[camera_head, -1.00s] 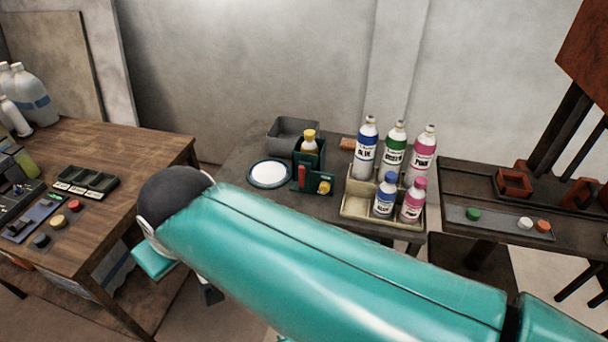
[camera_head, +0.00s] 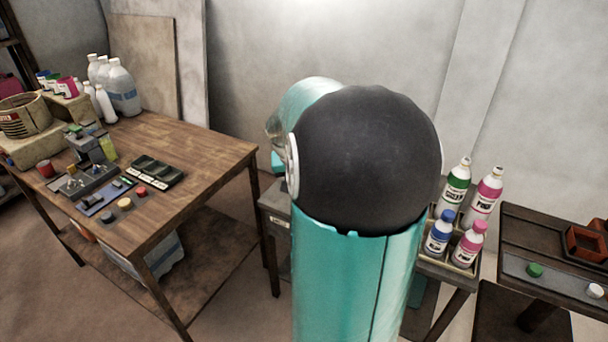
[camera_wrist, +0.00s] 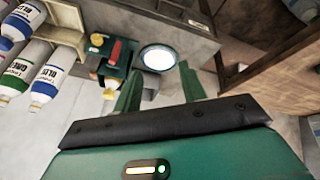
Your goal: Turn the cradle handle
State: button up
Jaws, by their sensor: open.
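The dark green cradle (camera_wrist: 122,68) stands on the bench at the upper left of the wrist view, which shows the scene turned over. Its red handle (camera_wrist: 115,52) is on the cradle, and a yellow knob (camera_wrist: 97,40) is beside it. A small yellow cap (camera_wrist: 110,92) shows below the cradle. My gripper (camera_wrist: 160,86) is open and empty, with its green fingers spread. The left finger overlaps the cradle's side in the picture; I see no contact with the handle. In the head view my arm hides the cradle and the gripper.
A white round dish (camera_wrist: 158,57) lies beside the cradle. Paint bottles (camera_head: 457,185) stand in a tray to the right of my arm. A wooden table (camera_head: 215,160) with pots and blocks stands at the left. A dark shelf (camera_head: 545,235) is at the right.

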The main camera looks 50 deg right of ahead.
jog(key=s+d+f+m, duration=0.2)
jog(key=s+d+f, duration=0.15)
jog(key=d, duration=0.45)
jog(key=s+d+f+m, duration=0.2)
jog(key=s+d, duration=0.3)
jog(key=d, duration=0.2)
jog(key=x, duration=1.3)
jog(key=shift+f, duration=0.35)
grip_shut()
